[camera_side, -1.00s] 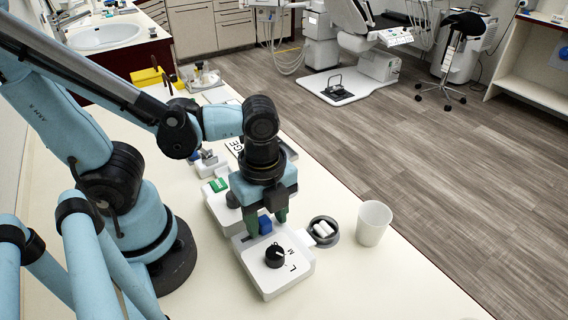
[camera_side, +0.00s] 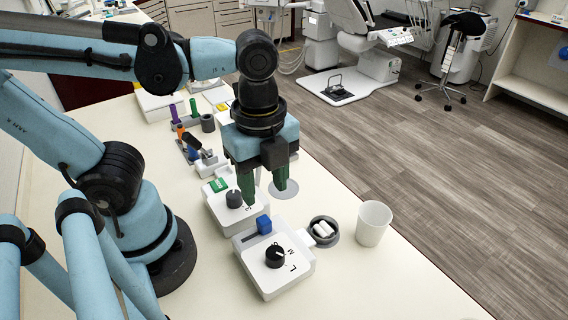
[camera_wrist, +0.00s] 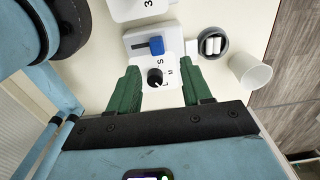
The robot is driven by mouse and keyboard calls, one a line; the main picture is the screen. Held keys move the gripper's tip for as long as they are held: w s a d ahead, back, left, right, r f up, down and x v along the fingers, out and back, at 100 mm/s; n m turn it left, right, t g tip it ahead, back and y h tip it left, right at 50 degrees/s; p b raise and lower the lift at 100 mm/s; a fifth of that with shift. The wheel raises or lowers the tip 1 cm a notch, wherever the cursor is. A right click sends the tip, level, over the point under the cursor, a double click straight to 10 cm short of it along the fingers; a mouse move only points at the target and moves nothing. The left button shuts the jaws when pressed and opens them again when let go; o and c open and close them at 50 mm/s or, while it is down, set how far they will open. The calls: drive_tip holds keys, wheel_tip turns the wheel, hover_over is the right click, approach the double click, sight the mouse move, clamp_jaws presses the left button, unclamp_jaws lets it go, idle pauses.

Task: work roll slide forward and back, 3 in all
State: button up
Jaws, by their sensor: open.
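The roll dispenser is a white box (camera_side: 285,279) with a blue slide block (camera_side: 264,224) in a slot and a black dial (camera_side: 275,257) marked with letters. In the wrist view the blue slide block (camera_wrist: 156,46), the black dial (camera_wrist: 155,77) and the letters S, M and L show between and beyond the fingers. My gripper (camera_side: 263,188) has green fingers; it is open and empty, raised above the counter behind the slide block. Its spread fingers also show in the wrist view (camera_wrist: 160,68). Nothing touches the slide block.
A grey dish (camera_side: 337,238) with white rolls (camera_side: 323,230) and a white cup (camera_side: 373,223) stand right of the dispenser. A second white device (camera_side: 222,212) with a grey knob (camera_side: 234,199) sits just behind it. Small items stand farther back. The front right counter is clear.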

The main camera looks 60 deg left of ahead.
sight(263, 219)
drive_tip(key=shift+r, duration=1.9)
drive_tip(key=shift+s+f, duration=0.2)
drive_tip(key=shift+f, duration=5.85)
drive_tip(key=shift+c, duration=0.5)
clamp_jaws()
